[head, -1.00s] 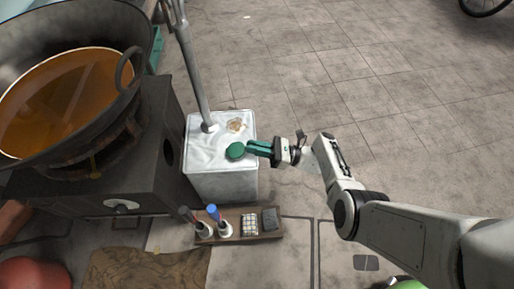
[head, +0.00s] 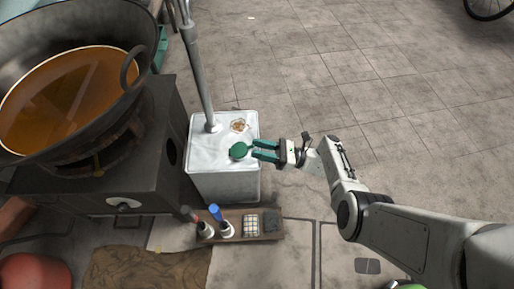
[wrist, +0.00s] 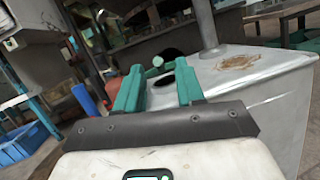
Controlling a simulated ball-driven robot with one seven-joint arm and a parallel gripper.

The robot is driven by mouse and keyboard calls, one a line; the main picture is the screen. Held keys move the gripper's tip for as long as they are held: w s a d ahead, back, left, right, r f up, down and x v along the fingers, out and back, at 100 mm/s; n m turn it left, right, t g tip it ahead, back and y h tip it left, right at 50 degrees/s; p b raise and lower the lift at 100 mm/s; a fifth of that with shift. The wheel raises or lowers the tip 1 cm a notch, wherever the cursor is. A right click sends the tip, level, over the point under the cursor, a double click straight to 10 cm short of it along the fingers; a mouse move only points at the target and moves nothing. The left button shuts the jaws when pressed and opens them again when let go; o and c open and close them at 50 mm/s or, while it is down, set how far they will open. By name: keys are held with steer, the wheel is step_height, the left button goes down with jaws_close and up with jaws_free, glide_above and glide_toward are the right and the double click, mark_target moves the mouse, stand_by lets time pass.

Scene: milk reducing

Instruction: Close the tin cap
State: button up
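The tin (head: 223,183) is a white, box-shaped can standing on the floor beside the stove; its top and side also show in the wrist view (wrist: 262,88). The round green cap (head: 238,151) is at the right front of its top. In the wrist view the small green cap (wrist: 157,61) appears raised at the far side of a dark round opening (wrist: 164,81). My gripper (head: 255,150) is open and empty, its green fingers apart just right of the cap. In the wrist view the fingers (wrist: 159,70) frame the opening. Whether a fingertip touches the cap cannot be told.
A metal pipe (head: 196,70) rises from the tin's top, near a brown patch (head: 239,125). The stove (head: 150,170) with a large pan of amber liquid (head: 70,95) stands left. A wooden tray (head: 240,238) with small items lies in front.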

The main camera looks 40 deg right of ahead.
steer(key=b+v, duration=0.1)
steer(key=v, duration=0.8)
steer(key=shift+s+b, duration=0.25)
steer(key=shift+b, duration=0.15)
steer(key=shift+d+f, duration=0.1)
